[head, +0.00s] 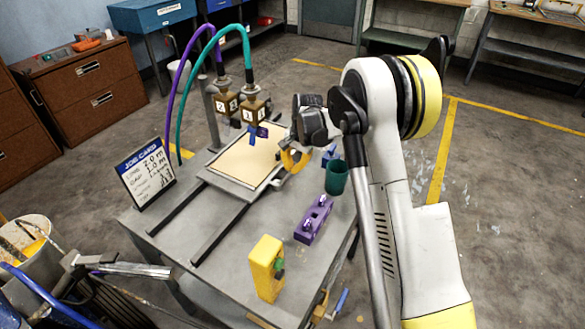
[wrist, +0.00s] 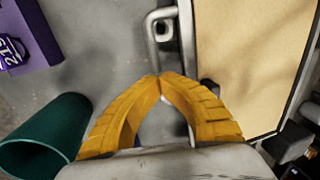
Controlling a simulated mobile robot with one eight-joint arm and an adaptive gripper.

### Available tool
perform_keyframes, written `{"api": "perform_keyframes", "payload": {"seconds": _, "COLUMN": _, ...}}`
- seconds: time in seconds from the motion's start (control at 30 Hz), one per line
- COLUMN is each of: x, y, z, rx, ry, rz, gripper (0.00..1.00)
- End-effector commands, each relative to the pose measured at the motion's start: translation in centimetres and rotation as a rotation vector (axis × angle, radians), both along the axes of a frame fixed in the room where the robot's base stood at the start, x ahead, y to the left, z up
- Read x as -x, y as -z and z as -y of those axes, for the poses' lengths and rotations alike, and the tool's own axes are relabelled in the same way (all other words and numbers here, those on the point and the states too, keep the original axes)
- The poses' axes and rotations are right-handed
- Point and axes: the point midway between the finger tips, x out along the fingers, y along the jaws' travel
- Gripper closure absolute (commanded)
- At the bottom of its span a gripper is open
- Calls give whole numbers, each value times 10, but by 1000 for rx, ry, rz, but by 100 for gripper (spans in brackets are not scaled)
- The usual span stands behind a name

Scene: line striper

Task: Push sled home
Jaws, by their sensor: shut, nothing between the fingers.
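The sled (head: 222,184) is a grey metal tray carrying a tan board (head: 245,160). It sits on two dark rails (head: 218,236) on the grey workbench, under two brass striping heads (head: 240,107). Bare rail shows toward the bench's near left. In the wrist view the tan board (wrist: 250,60) fills the right side, and a bent metal handle (wrist: 153,30) sticks out from the sled's edge. My gripper (head: 290,160) has yellow-orange fingers, shut and empty, at the sled's right edge. In the wrist view its tips (wrist: 160,77) meet just short of the handle; I cannot tell if they touch anything.
A green cup (head: 336,178) stands right of my gripper; it is close beside the fingers in the wrist view (wrist: 50,135). A purple block (head: 313,220), a yellow block (head: 266,268) and a job card (head: 146,173) stand on the bench. Purple and teal hoses arch above the heads.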

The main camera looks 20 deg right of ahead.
Motion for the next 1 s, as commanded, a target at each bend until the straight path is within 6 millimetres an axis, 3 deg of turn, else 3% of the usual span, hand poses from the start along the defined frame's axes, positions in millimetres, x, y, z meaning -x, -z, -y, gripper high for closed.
{"api": "perform_keyframes", "payload": {"seconds": 0.27, "x": 22, "y": 1, "z": -22, "rx": 0, "ry": -3, "rz": -2, "gripper": 100}}
{"api": "perform_keyframes", "payload": {"seconds": 0.8, "x": 118, "y": 1, "z": -117, "rx": 1, "ry": -4, "rz": -2, "gripper": 100}}
{"api": "perform_keyframes", "payload": {"seconds": 1.0, "x": 144, "y": 1, "z": -143, "rx": 0, "ry": -3, "rz": -2, "gripper": 100}}
